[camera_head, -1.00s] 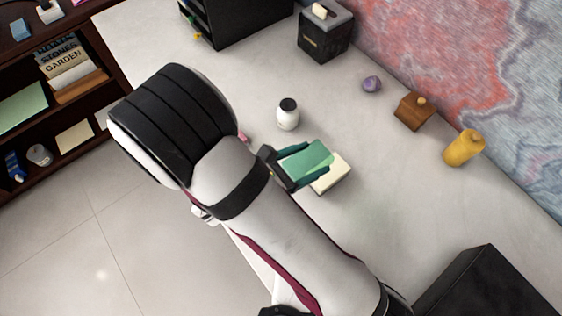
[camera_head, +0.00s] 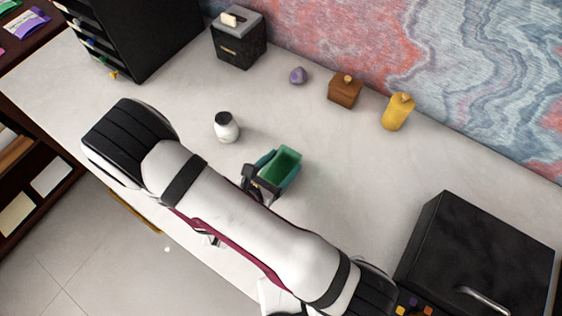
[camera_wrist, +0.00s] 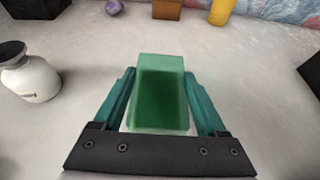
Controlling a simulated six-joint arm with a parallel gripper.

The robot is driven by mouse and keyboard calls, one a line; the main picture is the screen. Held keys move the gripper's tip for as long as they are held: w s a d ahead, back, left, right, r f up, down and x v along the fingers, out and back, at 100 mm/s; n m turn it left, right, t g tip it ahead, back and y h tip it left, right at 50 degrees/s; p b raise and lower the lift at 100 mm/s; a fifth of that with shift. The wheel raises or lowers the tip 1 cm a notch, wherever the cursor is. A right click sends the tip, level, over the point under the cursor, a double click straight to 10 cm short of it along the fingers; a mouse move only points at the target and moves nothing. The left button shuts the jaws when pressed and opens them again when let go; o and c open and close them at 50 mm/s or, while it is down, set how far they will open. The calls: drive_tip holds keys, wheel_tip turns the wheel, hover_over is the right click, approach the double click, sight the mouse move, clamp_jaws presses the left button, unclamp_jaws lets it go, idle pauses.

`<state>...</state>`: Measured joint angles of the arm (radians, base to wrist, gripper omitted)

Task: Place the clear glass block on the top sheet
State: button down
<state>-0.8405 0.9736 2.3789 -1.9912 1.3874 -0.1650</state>
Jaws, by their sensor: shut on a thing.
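The glass block (camera_wrist: 160,98) is a see-through green slab with a darker green middle. It sits between the two teal fingers of my gripper (camera_wrist: 162,104), which is shut on it. In the head view the block (camera_head: 283,163) shows just beyond the fingers of my gripper (camera_head: 271,171), over the pale desk. I cannot tell how high it is above the surface. No top sheet shows clearly now; the area beneath the block is hidden by the block and my gripper.
A white bottle with a dark cap (camera_head: 226,128) stands left of the block. Behind are a purple stone (camera_head: 298,75), a wooden box (camera_head: 345,91) and a yellow canister (camera_head: 398,111). A black cabinet (camera_head: 475,260) is at right. The desk (camera_head: 350,175) is clear right of the block.

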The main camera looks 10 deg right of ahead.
unclamp_jaws()
